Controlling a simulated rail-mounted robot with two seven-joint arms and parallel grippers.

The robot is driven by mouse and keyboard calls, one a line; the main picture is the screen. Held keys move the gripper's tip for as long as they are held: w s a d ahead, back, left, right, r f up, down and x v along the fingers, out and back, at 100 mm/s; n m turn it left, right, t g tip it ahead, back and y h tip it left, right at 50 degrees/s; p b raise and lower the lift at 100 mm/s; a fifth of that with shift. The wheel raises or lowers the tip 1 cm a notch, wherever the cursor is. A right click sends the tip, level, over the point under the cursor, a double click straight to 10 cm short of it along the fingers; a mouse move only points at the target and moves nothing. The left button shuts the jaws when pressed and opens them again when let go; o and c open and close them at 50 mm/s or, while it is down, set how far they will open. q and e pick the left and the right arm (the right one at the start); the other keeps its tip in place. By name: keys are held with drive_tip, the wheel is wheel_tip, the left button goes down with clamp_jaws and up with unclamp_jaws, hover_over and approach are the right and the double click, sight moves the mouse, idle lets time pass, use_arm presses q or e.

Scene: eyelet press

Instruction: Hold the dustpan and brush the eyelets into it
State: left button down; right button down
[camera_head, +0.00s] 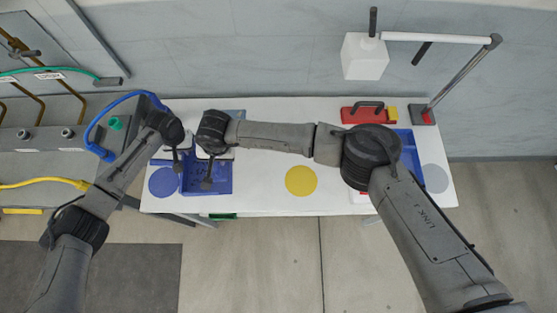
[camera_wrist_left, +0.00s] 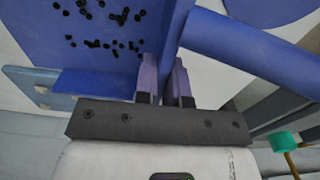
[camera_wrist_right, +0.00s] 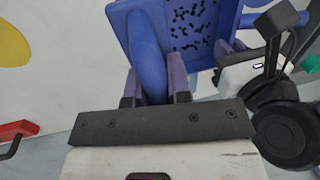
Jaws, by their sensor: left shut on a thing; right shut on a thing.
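The blue dustpan (camera_head: 222,181) is at the left end of the white table; it also shows in the left wrist view (camera_wrist_left: 105,62) and right wrist view (camera_wrist_right: 222,14). Several small black eyelets (camera_wrist_left: 100,25) lie scattered on its blue surface. My left gripper (camera_wrist_left: 165,80) is shut on the pan's thin upright edge, beside a blue round bar (camera_wrist_left: 250,48) that looks like its handle. My right gripper (camera_wrist_right: 155,88) is shut on a rounded blue grip (camera_wrist_right: 148,50), apparently the brush, in front of the pan. Its bristles are hidden.
A blue disc (camera_head: 163,183) and a yellow disc (camera_head: 301,181) mark the white table (camera_head: 270,200). A red thing with a dark handle (camera_head: 362,114) and a lamp stand (camera_head: 421,114) are at the back right. A blue hose (camera_head: 97,130) hangs at left. The table's middle is clear.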

use_arm(q)
drive_tip(key=c, duration=1.1)
unclamp_jaws()
drive_tip(key=shift+r, duration=0.1)
wheel_tip(320, 180, up, 12)
drive_tip(key=shift+f, duration=0.1)
